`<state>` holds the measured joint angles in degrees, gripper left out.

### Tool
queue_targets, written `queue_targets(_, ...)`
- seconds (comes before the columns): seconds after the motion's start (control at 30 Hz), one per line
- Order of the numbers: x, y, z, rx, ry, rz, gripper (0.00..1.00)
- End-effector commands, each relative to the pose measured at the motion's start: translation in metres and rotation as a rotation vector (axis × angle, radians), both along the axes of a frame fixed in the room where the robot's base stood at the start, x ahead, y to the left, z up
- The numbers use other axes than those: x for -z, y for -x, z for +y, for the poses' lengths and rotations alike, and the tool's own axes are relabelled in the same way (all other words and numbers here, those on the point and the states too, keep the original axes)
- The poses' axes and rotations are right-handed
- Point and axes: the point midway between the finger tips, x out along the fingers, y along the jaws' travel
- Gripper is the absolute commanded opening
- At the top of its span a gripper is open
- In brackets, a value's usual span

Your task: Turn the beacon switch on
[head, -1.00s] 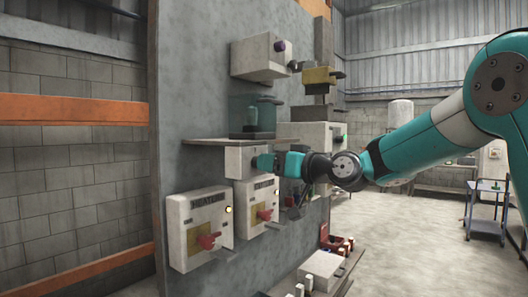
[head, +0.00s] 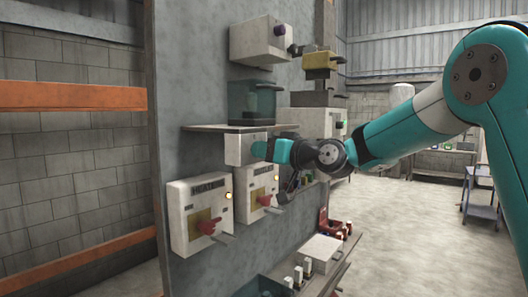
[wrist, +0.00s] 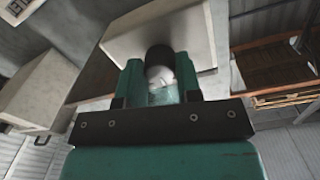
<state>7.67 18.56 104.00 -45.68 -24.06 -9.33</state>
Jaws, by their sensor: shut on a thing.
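A small pale box (head: 238,149) sits on the grey panel, right under a shelf. My gripper (wrist: 160,78) is at its front, with teal fingers on both sides of a dark round knob (wrist: 159,56) that stands out from the box (wrist: 165,30). The fingers are shut on this knob, and its pale end shows between them. In the head view my gripper (head: 259,149) hides the knob. No label shows on this box, so I cannot tell if it is the beacon switch.
Below are two pale boxes with red handles, a left one (head: 187,197) and a right one (head: 246,186), each with a lit lamp. A glassy teal case (head: 253,100) stands on the shelf (head: 210,128). A box with a purple knob (head: 256,45) is above.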

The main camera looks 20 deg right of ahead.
Motion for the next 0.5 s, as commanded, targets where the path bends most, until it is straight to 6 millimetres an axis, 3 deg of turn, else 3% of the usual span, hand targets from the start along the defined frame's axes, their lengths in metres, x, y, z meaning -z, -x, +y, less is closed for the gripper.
queue_targets(0.5,0.0000,0.0009,0.0001,-0.005,-0.242,0.176,0.08)
